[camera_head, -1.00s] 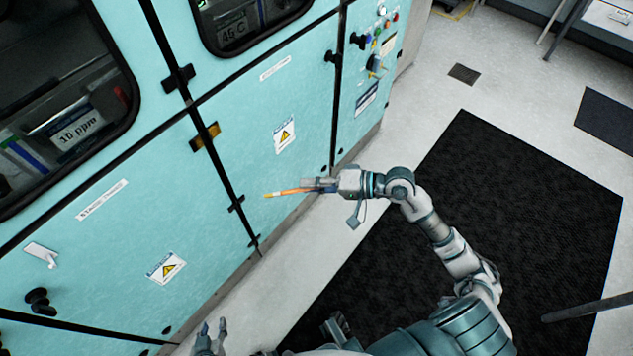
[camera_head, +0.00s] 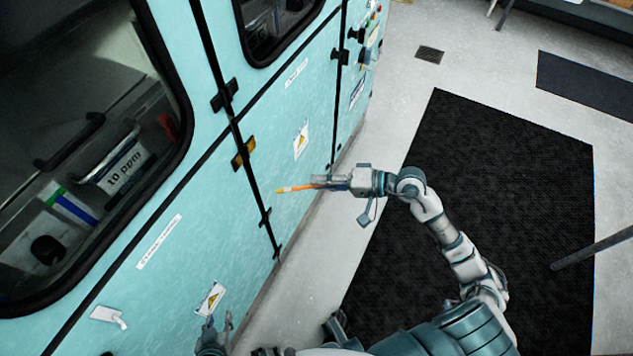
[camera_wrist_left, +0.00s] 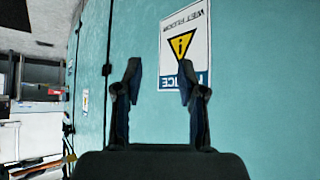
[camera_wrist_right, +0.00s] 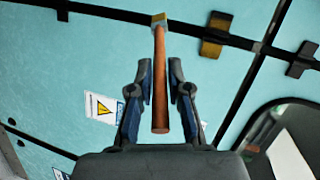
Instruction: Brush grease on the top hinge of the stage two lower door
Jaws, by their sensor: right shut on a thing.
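A brush (camera_head: 298,188) with an orange-brown handle and yellow tip is in my right gripper (camera_head: 328,182), its tip pointing left toward the cabinet. In the right wrist view the brush handle (camera_wrist_right: 160,85) stands between the fingers. An amber hinge (camera_head: 243,152) sits on the black vertical seam of the turquoise cabinet, up and left of the brush tip; the amber hinge (camera_wrist_right: 215,35) also shows in the right wrist view, apart from the brush. My left gripper (camera_head: 221,326) is open and empty in front of the lower left door (camera_head: 190,265).
Black hinges (camera_head: 224,95) sit above and below the amber one on the seam. A white handle (camera_head: 109,316) is on the lower left door. A warning sign (camera_wrist_left: 184,45) faces my left gripper. A black mat (camera_head: 500,200) and pale floor lie right of the cabinet.

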